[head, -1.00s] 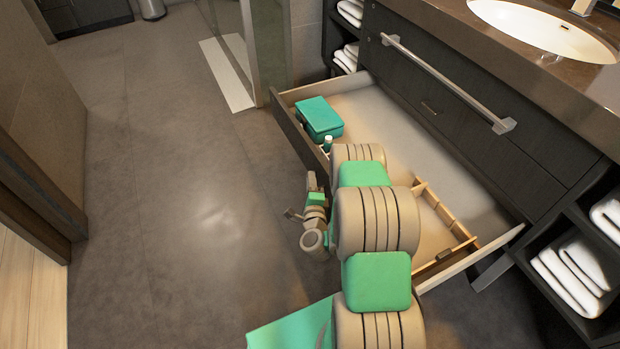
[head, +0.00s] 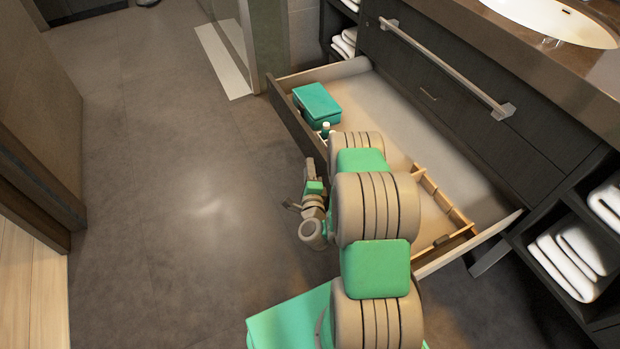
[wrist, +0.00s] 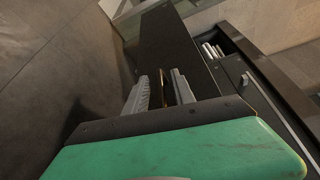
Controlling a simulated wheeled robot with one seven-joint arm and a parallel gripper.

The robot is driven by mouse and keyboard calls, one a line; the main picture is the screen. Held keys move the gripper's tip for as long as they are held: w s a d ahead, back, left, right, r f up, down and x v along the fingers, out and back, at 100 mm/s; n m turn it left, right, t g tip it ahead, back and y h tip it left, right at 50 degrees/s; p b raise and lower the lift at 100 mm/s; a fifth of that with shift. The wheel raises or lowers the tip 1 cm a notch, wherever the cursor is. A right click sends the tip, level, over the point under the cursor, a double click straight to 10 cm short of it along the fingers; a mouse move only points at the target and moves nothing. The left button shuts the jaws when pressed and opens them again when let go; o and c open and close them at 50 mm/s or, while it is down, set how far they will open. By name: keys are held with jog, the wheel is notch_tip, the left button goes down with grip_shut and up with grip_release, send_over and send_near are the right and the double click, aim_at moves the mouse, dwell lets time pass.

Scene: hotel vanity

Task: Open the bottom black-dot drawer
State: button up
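The low drawer (head: 415,150) of the dark vanity stands pulled well out in the head view, its pale inside showing. I make out no black dot on it. My gripper (head: 304,185) is beside the outer face of the drawer front (head: 292,115), low over the floor; my arm hides part of the front. In the wrist view my gripper's two fingers (wrist: 160,90) are apart, with a thin brownish strip showing between them. I cannot tell whether they touch it.
A teal box (head: 317,102) and a small bottle (head: 325,130) are in the drawer, with a wooden divider (head: 445,200) near its right end. A long bar handle (head: 440,68) crosses the vanity above. Towels (head: 570,262) fill a right shelf. The floor (head: 180,170) at left is clear.

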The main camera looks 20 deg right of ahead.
jog(key=v, duration=0.7)
dwell(0.3)
jog(key=w+a+r+n+g+y+p, duration=0.1)
jog(key=w+a+r+n+y+p, duration=0.4)
jog(key=r, duration=0.6)
jog(key=w+a+r+n+g+y+p, duration=0.1)
jog(key=w+a+r+n+y+p, duration=0.4)
jog(key=r+n, duration=0.4)
jog(key=s+a+r+n+g+p, duration=0.1)
jog(key=a+r+n+g+p, duration=0.2)
jog(key=r, duration=0.4)
jog(key=s+a+r+n+g+p, duration=0.1)
jog(key=a+r+n+p, duration=0.1)
jog(key=r+p, duration=0.4)
jog(key=s+d+r+n+g+h+p, duration=0.1)
jog(key=s+r+n+g+h+p, duration=0.1)
jog(key=s+r, duration=0.8)
jog(key=s+d+r+n+g+h+p, duration=0.2)
jog(key=s+r+n+g+p, duration=0.1)
jog(key=s+r+p, duration=0.4)
jog(key=s+r+g, duration=0.1)
jog(key=s+r, duration=0.2)
jog(key=s, duration=0.4)
jog(key=shift+d+r+n+g, duration=0.2)
jog(key=shift+d+n+g, duration=0.1)
jog(key=shift+d, duration=0.05)
jog(key=shift+s, duration=0.1)
